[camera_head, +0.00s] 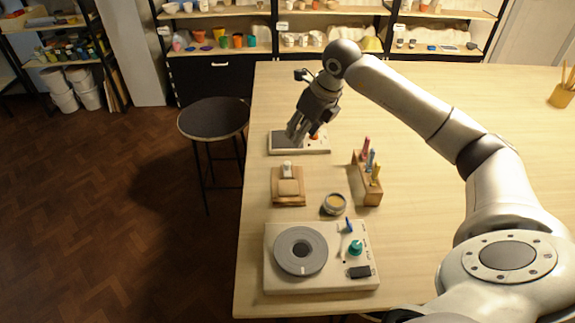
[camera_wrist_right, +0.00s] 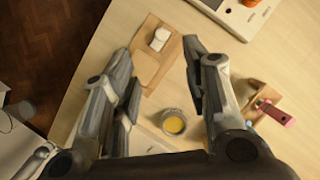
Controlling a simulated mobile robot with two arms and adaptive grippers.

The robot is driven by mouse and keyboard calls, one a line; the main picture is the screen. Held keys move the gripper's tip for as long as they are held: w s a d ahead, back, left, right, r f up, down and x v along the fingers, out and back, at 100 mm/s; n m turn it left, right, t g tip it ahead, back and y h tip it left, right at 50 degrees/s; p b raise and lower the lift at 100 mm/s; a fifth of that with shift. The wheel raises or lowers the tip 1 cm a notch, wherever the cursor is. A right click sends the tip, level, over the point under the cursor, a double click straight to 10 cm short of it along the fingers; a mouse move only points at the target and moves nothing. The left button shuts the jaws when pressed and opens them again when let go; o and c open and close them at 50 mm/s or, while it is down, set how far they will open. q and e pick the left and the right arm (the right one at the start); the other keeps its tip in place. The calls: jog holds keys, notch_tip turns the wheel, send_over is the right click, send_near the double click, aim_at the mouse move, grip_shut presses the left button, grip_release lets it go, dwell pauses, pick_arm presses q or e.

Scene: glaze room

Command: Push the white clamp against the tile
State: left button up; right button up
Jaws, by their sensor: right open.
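The white clamp (camera_head: 287,170) is a small pale block at the far end of a wooden board (camera_head: 276,200) on the table. The tan tile (camera_head: 289,187) lies on the board just on the near side of the clamp. The clamp (camera_wrist_right: 159,39) also shows in the right wrist view, on the board between my finger lines. My left gripper is not in view.
The white device (camera_head: 317,150) with an orange knob lies beyond the board. A small bowl of yellow (camera_head: 334,204) and a wooden tool rack (camera_head: 371,193) stand to the right. A white wheel unit (camera_head: 320,280) sits nearer. The table's left edge is close to the board.

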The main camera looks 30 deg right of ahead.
aim_at(288, 163)
jog(key=x, duration=0.9)
jog(key=s+x, duration=0.1)
jog(key=x, duration=0.3)
jog(key=shift+w+f+p, duration=0.1)
jog(key=shift+f+p, duration=0.2)
jog(key=shift+f, duration=0.05)
jog(key=shift+w+f, duration=0.15)
jog(key=shift+f, duration=0.25)
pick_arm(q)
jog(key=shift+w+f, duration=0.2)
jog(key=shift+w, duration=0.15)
pick_arm(e)
grip_shut()
